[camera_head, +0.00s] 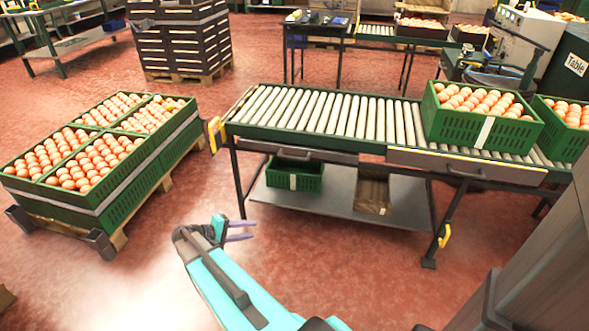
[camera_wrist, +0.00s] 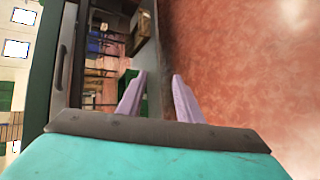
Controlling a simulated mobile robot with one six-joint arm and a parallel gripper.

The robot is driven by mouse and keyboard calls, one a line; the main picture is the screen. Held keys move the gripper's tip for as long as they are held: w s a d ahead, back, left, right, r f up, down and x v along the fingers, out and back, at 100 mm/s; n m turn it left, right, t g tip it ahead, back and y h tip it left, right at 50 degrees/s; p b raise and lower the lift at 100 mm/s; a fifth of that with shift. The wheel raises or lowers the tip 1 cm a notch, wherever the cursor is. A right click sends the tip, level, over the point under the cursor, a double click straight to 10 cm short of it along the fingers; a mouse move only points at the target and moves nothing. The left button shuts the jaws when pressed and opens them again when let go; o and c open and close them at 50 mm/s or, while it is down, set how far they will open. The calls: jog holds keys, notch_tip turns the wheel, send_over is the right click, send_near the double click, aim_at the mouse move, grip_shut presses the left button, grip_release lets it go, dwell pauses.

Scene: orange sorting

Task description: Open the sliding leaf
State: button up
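No part is clearly marked as the sliding leaf. Two grey panels with dark handles sit under the roller conveyor, a left one (camera_head: 335,158) and a right one (camera_head: 520,175). A tall grey-brown panel (camera_head: 545,240) with a handle-like bar stands at the right edge, cut off by the frame. My gripper (camera_head: 253,230) is over the red floor, left of the conveyor's front leg, apart from all panels. In the wrist view, its two purple fingers (camera_wrist: 160,78) are spread with nothing between them. That view is turned sideways, and a grey panel (camera_wrist: 66,45) shows at left.
A roller conveyor (camera_head: 320,115) carries green crates of oranges (camera_head: 438,128) at right. Its lower shelf (camera_head: 338,195) holds a green crate (camera_head: 295,181) and a brown box. A pallet of orange crates (camera_head: 140,190) stands left. The red floor between is clear.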

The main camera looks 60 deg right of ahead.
jog(key=w+d+r+m+g+h+b, duration=0.1)
jog(key=d+r+h+b, duration=0.15)
jog(key=d, duration=0.25)
jog(key=w+d+r+m+h+b, duration=0.1)
jog(key=w+d+r+b, duration=0.15)
jog(key=d, duration=0.25)
jog(key=m+g+h+b, duration=0.2)
jog(key=g+b, duration=0.1)
send_near(292, 159)
jog(key=v, duration=0.3)
jog(key=shift+s+d, duration=0.1)
jog(key=shift+s+d+f, duration=0.1)
jog(key=shift+d, duration=0.05)
jog(key=b+x, duration=0.2)
jog(key=x, duration=1.1)
jog(key=shift+d+b, duration=0.3)
jog(key=shift+b, duration=0.05)
grip_shut()
jog(key=shift+a, duration=0.2)
jog(key=shift+s+d, duration=0.1)
